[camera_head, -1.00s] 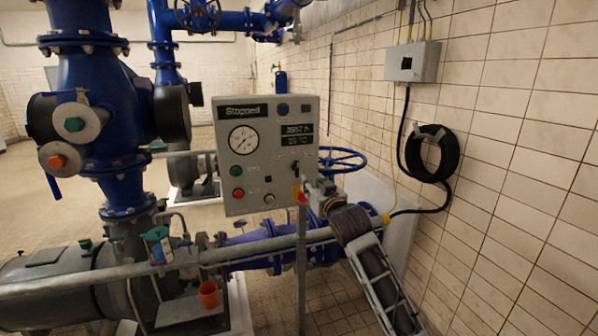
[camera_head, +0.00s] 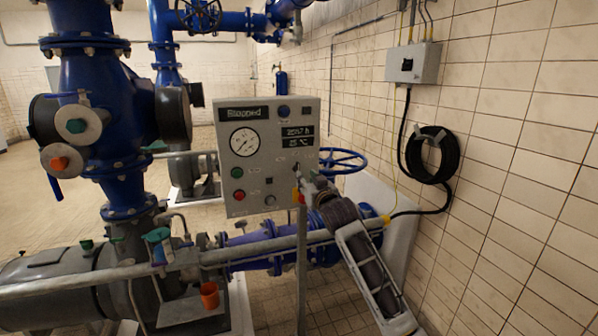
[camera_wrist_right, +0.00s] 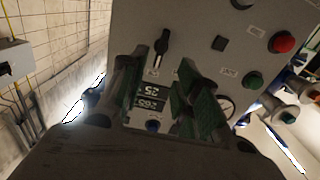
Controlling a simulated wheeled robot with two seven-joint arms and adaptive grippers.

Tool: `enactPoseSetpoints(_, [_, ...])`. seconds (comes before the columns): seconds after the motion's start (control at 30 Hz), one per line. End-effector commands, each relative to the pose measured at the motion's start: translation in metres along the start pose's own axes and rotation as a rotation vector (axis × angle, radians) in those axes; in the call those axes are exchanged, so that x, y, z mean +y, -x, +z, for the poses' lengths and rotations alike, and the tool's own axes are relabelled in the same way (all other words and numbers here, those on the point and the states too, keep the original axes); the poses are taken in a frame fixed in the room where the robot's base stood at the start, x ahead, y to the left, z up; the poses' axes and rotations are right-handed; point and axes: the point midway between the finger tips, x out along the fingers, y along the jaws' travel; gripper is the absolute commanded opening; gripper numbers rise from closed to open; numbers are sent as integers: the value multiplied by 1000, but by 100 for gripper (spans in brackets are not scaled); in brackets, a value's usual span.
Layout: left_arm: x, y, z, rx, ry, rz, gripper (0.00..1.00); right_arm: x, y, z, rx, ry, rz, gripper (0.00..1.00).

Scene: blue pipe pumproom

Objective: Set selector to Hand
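The grey control box (camera_head: 262,190) stands on a post in the middle of the head view. Its black selector (camera_head: 297,170) is at the lower right of the panel face, small and partly covered by my gripper. The right wrist view shows the box inverted, with the selector (camera_wrist_right: 162,44) as a black knob with a pointed lever. My right gripper (camera_head: 306,182) is at the lower right of the box. In the wrist view my right gripper (camera_wrist_right: 158,72) is open, its green-padded fingers apart, with the selector near the gap between them. Contact cannot be told. My left gripper is out of view.
The panel also carries a gauge (camera_head: 243,142), a green button (camera_head: 238,172), a red button (camera_head: 239,195) and an upper display reading "Stopped". A grey rail (camera_head: 130,270) crosses in front. A blue handwheel (camera_head: 345,160) is behind; the tiled wall is to the right.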

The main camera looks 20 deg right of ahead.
Motion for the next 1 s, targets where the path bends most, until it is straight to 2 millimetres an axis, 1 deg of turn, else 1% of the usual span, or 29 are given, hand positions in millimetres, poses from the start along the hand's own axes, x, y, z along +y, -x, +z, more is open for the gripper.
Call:
enactPoseSetpoints(0.43, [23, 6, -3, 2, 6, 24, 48, 0, -37, 0, -2, 0, 0, 32])
enactPoseSetpoints(1.0, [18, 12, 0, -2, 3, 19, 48, -1, -77, 0, 0, 0, -1, 32])
